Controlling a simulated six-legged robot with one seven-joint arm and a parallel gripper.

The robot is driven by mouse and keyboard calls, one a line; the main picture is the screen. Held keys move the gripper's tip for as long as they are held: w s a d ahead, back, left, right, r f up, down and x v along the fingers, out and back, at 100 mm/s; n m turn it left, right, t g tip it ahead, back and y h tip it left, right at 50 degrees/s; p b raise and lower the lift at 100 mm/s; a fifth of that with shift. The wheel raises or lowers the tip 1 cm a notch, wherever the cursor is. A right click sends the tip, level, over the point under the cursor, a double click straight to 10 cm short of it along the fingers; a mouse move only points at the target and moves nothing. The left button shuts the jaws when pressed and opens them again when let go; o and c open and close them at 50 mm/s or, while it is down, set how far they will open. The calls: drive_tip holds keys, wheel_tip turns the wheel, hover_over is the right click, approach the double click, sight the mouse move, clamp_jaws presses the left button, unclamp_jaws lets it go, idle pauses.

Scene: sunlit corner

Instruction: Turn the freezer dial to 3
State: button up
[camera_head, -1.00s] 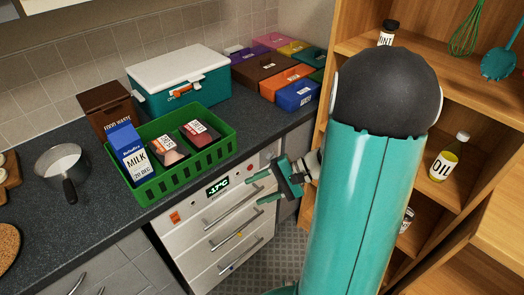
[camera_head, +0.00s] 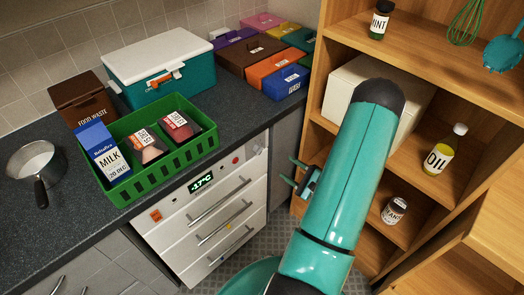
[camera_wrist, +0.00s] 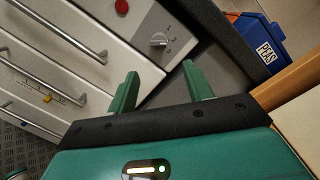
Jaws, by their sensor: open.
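The white freezer (camera_head: 222,217) stands under the counter, with a lit green display (camera_head: 201,184) reading about -17°C. In the head view the dial (camera_head: 256,149) is tiny, right of a red round button (camera_head: 236,160). My gripper (camera_wrist: 160,68) is open and empty, its two green fingers pointing toward the panel, apart from the dial. In the head view my gripper (camera_head: 290,171) is right of the freezer front.
A green crate (camera_head: 160,172) with milk and packages sits on the counter above the freezer. Drawer handles (camera_head: 219,195) stick out from the freezer front. A wooden shelf (camera_head: 318,115) stands close on the right. A blue peas box (camera_wrist: 259,40) lies on the counter.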

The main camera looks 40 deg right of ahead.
sight(259, 149)
drive_tip(key=w+a, duration=0.1)
drive_tip(key=w, duration=1.1)
drive_tip(key=shift+a, duration=0.35)
drive_tip(key=c, duration=0.9)
